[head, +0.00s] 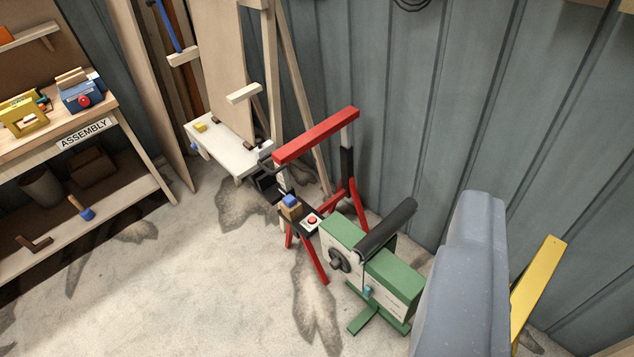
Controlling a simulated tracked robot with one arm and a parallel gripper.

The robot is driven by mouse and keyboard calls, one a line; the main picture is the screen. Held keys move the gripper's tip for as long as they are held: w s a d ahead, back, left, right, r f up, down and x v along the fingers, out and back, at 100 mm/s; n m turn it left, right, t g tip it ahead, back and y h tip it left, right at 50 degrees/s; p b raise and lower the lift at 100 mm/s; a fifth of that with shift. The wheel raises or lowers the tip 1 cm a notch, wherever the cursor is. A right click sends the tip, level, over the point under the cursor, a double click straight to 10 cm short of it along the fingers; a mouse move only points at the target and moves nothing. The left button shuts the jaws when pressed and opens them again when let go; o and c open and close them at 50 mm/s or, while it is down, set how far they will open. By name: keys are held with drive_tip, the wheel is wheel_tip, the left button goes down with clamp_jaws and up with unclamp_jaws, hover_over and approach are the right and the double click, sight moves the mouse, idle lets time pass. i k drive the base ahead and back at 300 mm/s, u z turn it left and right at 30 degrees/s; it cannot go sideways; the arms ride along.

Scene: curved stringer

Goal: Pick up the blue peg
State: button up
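A small blue piece (291,201) sits on top of a tan block (291,210) on a dark stand beside the red frame, near the middle of the picture. It may be the blue peg, but it is too small to tell its shape. A light blue, short upright piece (367,292) shows at the front of the green machine (393,290); I cannot tell which of the two is the peg. I cannot make out my gripper's fingers in this view.
A red frame (316,134) stands in the middle, and a white bench (225,150) behind it. A red button (312,220) is beside the tan block. A large grey-blue shape (465,280) blocks the lower right. The assembly bench (60,140) is at left. Floor at lower left is clear.

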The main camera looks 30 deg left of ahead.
sight(289, 200)
drive_tip(key=u, duration=0.35)
drive_tip(key=i, duration=1.1)
drive_tip(key=u, duration=0.95)
drive_tip(key=i, duration=0.35)
drive_tip(key=u, duration=0.3)
